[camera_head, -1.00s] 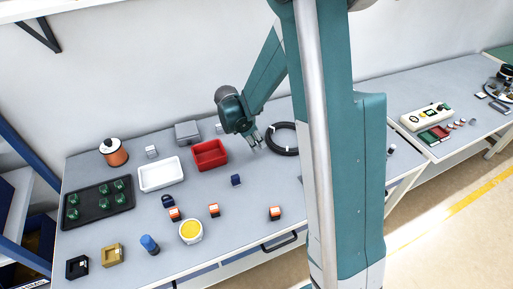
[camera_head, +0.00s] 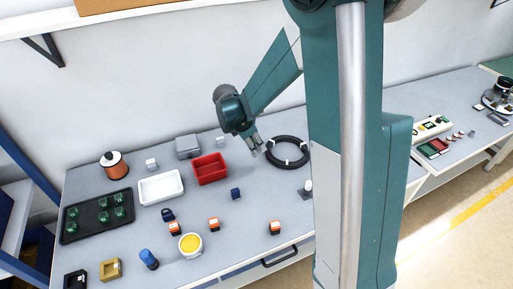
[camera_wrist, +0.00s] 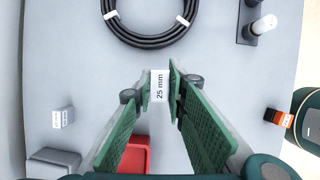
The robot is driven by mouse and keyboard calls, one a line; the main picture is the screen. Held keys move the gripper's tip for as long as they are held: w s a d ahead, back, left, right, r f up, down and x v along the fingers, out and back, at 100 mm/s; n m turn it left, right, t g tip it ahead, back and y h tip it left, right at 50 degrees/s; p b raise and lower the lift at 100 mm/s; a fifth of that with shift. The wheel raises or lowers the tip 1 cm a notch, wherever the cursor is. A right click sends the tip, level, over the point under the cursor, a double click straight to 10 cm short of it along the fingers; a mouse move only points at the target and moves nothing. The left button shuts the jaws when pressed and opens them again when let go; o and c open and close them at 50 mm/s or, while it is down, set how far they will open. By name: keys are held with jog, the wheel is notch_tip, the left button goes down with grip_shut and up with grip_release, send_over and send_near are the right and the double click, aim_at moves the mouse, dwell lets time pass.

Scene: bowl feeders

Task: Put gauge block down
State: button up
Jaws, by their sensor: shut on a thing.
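The gauge block (camera_wrist: 159,86) is a small pale block marked "25 mm" in the wrist view. My gripper (camera_wrist: 160,88) is shut on it, with a green-padded finger on each side. In the head view my gripper (camera_head: 257,150) is above the table, right of the red bin and left of the black cable coil. The block is too small to make out there. I cannot tell whether its underside touches the table.
The black cable coil (camera_head: 266,160) lies close to my gripper on the right. The red bin (camera_head: 210,181) stands to the left, with a grey box (camera_head: 188,154) behind it. A dark blue cube (camera_head: 235,194) sits in front. Bare table (camera_head: 262,195) lies in front of the gripper.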

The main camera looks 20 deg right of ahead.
jog(key=shift+w, duration=0.1)
jog(key=w, duration=2.1)
jog(key=shift+w+r+m, duration=0.15)
jog(key=shift+w+m, duration=0.25)
jog(key=shift+f, duration=3.15)
jog(key=shift+f, duration=1.85)
jog(key=shift+f, duration=0.15)
